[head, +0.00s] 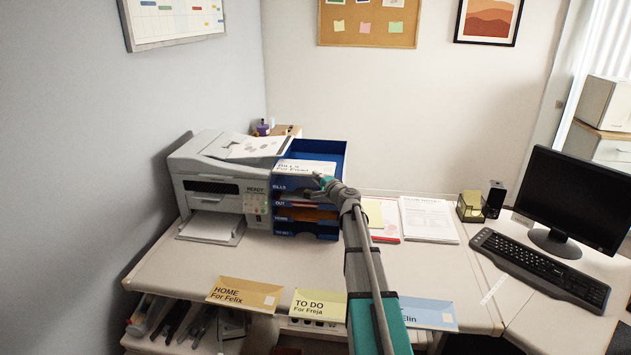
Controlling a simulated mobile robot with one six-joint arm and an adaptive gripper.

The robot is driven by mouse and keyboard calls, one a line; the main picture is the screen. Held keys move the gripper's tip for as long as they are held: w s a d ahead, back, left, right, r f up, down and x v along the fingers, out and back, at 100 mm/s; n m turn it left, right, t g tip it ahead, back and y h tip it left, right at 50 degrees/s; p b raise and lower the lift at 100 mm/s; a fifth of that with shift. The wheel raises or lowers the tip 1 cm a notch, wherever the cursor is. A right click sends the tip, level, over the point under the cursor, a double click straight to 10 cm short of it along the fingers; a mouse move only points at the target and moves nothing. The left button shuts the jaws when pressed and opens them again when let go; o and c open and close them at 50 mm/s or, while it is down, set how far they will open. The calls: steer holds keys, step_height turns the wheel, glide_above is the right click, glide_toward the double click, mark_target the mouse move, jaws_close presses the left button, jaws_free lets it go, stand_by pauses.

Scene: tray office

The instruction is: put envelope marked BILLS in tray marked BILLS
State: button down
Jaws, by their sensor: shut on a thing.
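A blue stacked tray unit (335,152) stands at the back of the desk beside the printer. Its levels are marked, from the top, BILLS, OUT, HOME and what looks like TO DO. The white envelope marked BILLS (303,165) is at the top tray, marked BILLS (290,187), over its front opening and reaching inside. I cannot tell whether it touches the tray floor. My gripper (322,182) is shut on the envelope's near right edge. My arm hides the right front of the tray unit.
A printer (220,178) stands close on the left of the trays. Along the desk's front edge lie a HOME envelope (243,293), a TO DO envelope (318,304) and a blue envelope (430,314) partly behind my arm. Papers (429,219), a keyboard (540,268) and a monitor (575,200) are right.

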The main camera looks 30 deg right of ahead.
steer(key=shift+w+d+f+b, duration=0.3)
steer(key=shift+w+d+f, duration=0.15)
steer(key=shift+w, duration=0.1)
steer(key=c, duration=0.7)
jaws_free()
steer(key=shift+o, duration=0.2)
steer(key=shift+s, duration=0.1)
steer(key=s+d, duration=0.1)
steer(key=s, duration=1)
steer(key=shift+s, duration=0.4)
steer(key=shift+d, duration=0.1)
